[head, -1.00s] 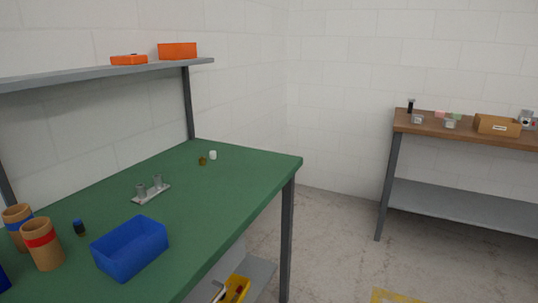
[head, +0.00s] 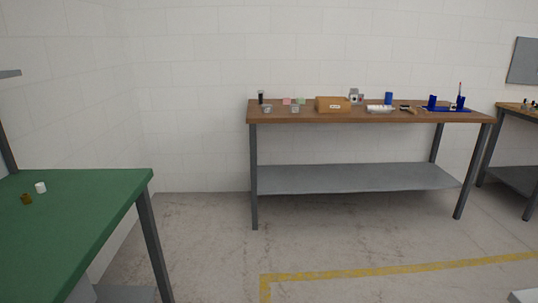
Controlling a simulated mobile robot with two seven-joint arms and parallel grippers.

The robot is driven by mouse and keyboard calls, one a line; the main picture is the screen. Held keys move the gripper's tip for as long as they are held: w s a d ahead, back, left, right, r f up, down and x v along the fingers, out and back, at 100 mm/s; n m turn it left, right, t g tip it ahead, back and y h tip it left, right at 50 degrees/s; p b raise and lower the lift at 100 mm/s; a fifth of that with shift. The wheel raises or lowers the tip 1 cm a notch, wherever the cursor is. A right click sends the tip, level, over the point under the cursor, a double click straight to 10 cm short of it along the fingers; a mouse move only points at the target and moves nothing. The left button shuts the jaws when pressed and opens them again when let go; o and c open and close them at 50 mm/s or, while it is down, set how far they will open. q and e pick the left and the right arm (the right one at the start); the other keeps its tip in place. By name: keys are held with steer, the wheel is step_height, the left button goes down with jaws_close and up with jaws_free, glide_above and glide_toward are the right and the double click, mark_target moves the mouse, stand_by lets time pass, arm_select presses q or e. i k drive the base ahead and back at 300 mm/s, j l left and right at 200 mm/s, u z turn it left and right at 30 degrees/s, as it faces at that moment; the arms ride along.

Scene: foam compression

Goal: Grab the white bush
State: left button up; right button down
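A small white cylinder (head: 41,187), which looks like the white bush, stands near the far corner of the green table at the left of the head view. A small brown-gold piece (head: 27,198) sits just beside it, nearer to me, apart from it. Neither of my grippers shows in the head view.
The green table (head: 100,205) fills the lower left. A wooden bench (head: 300,116) stands against the back wall, with a cardboard box (head: 333,105), small cups and blue items on it. Another bench (head: 521,112) is at the far right. Floor between is clear, with yellow tape (head: 400,268).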

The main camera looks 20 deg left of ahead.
mark_target(40, 187)
steer(key=i+l+u, duration=0.1)
steer(key=i+u, duration=0.2)
steer(key=i, duration=0.85)
steer(key=i+u, duration=0.15)
steer(key=i, duration=1.05)
steer(key=i+u, duration=0.35)
steer(key=i, duration=0.15)
steer(key=i+l+u, duration=0.15)
steer(key=i+u, duration=0.15)
steer(key=i, duration=0.2)
steer(key=i+j+u, duration=0.1)
steer(key=i+u, duration=0.7)
steer(key=i, duration=0.15)
steer(key=i+u, duration=0.1)
steer(key=i, duration=1.1)
steer(key=i+l+u, duration=0.2)
steer(key=i, duration=0.2)
steer(key=i+u, duration=0.2)
steer(key=i, duration=0.2)
steer(key=u, duration=1.3)
